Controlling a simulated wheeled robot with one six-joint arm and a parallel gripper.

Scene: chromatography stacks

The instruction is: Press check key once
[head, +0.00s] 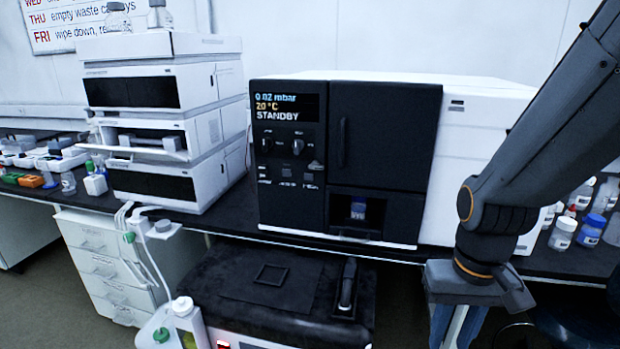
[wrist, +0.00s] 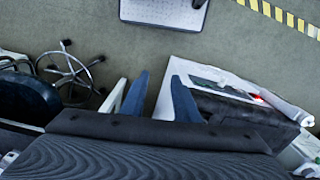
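A black-and-white instrument (head: 375,140) stands on the dark bench in the middle of the head view. Its display (head: 286,107) reads 0.02 mbar, 20 °C and STANDBY. Below the display, its black panel (head: 290,205) carries two knobs and several small keys with labels too small to read, so I cannot tell which is the check key. My gripper (head: 456,335) hangs low in front of the bench, right of the panel and well apart from it, pointing down.
A small blue-capped vial (head: 358,209) sits in the instrument's lower recess. A white stack of modules (head: 165,120) stands left. Bottles (head: 563,232) stand on the right, behind my arm. A black-topped unit (head: 230,312) is below the bench front. A stool (wrist: 72,70) shows in the wrist view.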

